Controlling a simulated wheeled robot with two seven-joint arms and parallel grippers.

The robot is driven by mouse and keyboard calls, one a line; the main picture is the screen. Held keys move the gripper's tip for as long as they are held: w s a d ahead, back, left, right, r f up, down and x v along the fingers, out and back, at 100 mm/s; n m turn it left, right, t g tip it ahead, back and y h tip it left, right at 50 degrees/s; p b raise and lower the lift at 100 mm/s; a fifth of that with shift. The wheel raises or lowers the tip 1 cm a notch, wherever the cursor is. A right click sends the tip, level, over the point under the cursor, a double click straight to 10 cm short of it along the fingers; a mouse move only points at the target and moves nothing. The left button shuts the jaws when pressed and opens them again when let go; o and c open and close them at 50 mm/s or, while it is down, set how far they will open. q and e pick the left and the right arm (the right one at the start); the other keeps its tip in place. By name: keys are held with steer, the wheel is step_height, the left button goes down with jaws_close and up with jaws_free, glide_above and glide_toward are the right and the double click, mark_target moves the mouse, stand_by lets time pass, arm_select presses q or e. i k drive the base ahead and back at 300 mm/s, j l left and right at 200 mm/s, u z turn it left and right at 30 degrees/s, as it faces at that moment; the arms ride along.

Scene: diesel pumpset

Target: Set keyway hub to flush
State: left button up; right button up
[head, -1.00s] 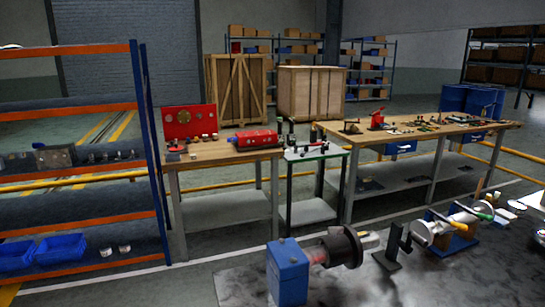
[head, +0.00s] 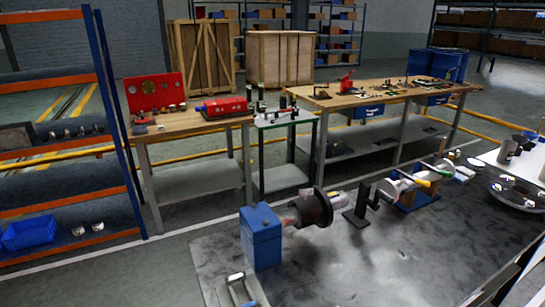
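A dark round flanged hub (head: 313,208) sits on a horizontal shaft beside a blue block-shaped housing (head: 261,237). It looks like the keyway hub, but its keyway and how flush it sits cannot be made out. A black upright bracket (head: 360,206) stands just right of it. Further right, a silver cylindrical part (head: 396,188) rests on a blue stand (head: 416,199). Neither of my grippers can be made out in the head view.
A dark metal plate (head: 330,270) lies under these parts. A small grey frame-like object (head: 240,290) is at the bottom edge. A white-topped table (head: 487,161) with round parts is at right. Workbenches (head: 190,122) and a blue-orange shelf (head: 60,210) stand behind and left.

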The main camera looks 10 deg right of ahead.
mark_target(318, 209)
steer(key=l+u, duration=0.1)
steer(key=l, duration=0.35)
steer(key=k+l+u, duration=0.1)
steer(key=l, duration=0.35)
steer(key=k+l, duration=0.1)
steer(key=l, duration=0.35)
steer(key=u, duration=0.05)
